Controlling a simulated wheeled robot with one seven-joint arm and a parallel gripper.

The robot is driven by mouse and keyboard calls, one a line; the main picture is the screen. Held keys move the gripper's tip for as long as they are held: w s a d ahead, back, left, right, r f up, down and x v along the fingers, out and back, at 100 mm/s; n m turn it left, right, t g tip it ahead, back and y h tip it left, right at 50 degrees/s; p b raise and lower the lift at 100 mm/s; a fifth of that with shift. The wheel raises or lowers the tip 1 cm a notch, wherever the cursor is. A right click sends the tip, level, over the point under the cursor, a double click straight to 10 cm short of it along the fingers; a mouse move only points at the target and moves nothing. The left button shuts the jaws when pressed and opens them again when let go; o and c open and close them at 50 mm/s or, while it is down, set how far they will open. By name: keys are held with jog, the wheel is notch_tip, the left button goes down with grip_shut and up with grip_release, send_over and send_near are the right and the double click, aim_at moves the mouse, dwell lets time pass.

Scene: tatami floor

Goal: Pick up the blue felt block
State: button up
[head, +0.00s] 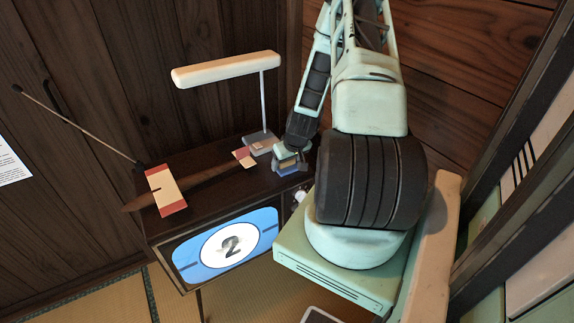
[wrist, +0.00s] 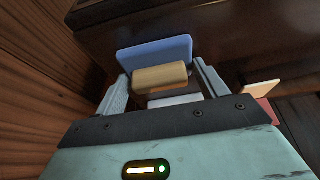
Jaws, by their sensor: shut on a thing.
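The blue felt block (wrist: 155,54) has a pale wooden grip (wrist: 160,78) on its near side. In the wrist view the wooden grip sits between the two grey fingers of my gripper (wrist: 162,88), which is shut on it. The blue face lies just beyond the fingertips. In the head view my gripper (head: 287,158) is over the right end of the television's top, and a blue strip of the block (head: 289,171) shows below it. I cannot tell whether the block touches the top.
The dark television (head: 215,196) shows a "2" on its screen. On its top are a cream card with red ends (head: 165,190), a long brown pointed piece (head: 205,174), a smaller red-and-cream piece (head: 243,158) and a lamp (head: 226,69) close left of my gripper. Wooden walls stand behind.

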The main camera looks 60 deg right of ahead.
notch_tip(320, 180, up, 10)
dwell(0.6)
